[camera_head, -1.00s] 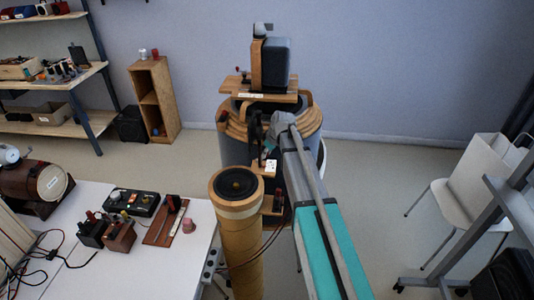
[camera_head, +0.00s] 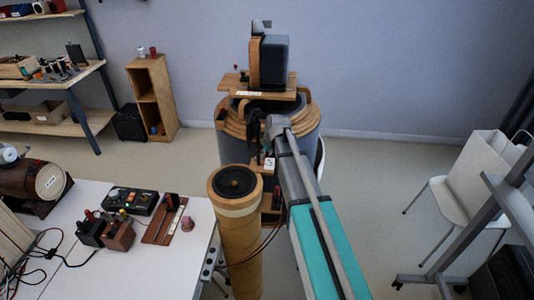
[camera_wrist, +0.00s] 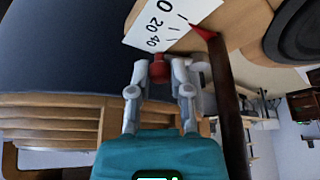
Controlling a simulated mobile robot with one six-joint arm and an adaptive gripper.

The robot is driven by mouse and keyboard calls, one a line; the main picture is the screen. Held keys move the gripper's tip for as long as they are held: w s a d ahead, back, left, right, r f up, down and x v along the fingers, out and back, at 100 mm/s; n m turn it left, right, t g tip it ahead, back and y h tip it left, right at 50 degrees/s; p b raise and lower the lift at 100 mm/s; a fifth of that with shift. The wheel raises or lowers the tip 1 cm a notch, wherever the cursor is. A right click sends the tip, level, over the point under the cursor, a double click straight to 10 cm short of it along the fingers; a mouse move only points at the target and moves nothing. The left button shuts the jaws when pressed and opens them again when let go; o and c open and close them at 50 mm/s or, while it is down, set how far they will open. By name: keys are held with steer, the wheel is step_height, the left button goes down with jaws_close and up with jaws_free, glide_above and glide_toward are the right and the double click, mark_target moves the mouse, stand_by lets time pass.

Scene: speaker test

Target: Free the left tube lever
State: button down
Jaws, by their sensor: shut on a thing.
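In the wrist view, my gripper (camera_wrist: 160,72) is shut on a small red knob (camera_wrist: 159,68), which I take to be the tube lever's end. The rest of the lever is hidden behind the fingers. A white scale card (camera_wrist: 158,24) marked 0, 20 and 40 lies just beyond, with a red pointer tip (camera_wrist: 204,32) at its right edge. In the head view, a tan tube (camera_head: 238,245) with a dark cap stands upright in front. My arm reaches past its right side, and my fingertips are too small to make out there.
A large drum with wooden rings (camera_head: 308,128) and a dark block (camera_head: 274,60) on top stands behind the tube. A white table (camera_head: 165,262) with boxes and wires is at left. A white chair (camera_head: 445,215) stands at right.

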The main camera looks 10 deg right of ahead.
steer(key=c, duration=0.6)
jaws_free()
steer(key=shift+o, duration=0.2)
steer(key=shift+w+n, duration=0.15)
steer(key=shift+n, duration=0.15)
